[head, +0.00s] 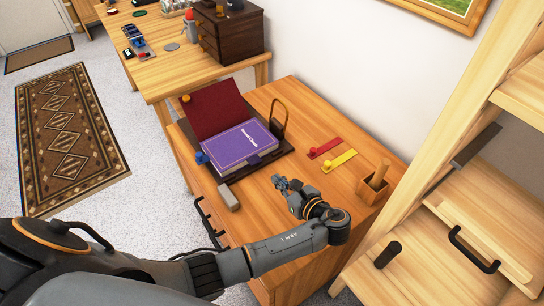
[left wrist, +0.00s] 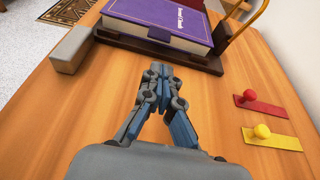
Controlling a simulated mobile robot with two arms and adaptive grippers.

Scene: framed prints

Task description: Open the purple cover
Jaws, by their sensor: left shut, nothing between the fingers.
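A thick book with a purple cover (head: 237,147) lies flat and shut in a dark wooden holder (head: 272,158) on the cabinet top. The book's front edge also shows at the top of the left wrist view (left wrist: 165,20). A dark red panel (head: 215,108) stands tilted up behind the book. My left gripper (head: 281,183) is in front of the book, apart from it, above the wooden top. In the left wrist view the fingers (left wrist: 157,72) are together with nothing between them. My right gripper is not in view.
A grey block (head: 228,197) sits left of my left gripper. A red strip (head: 325,148) and a yellow strip (head: 339,160), each with a knob, lie to the right. A wooden holder (head: 374,185) stands near the right edge. A metal loop (head: 279,116) rises beside the book.

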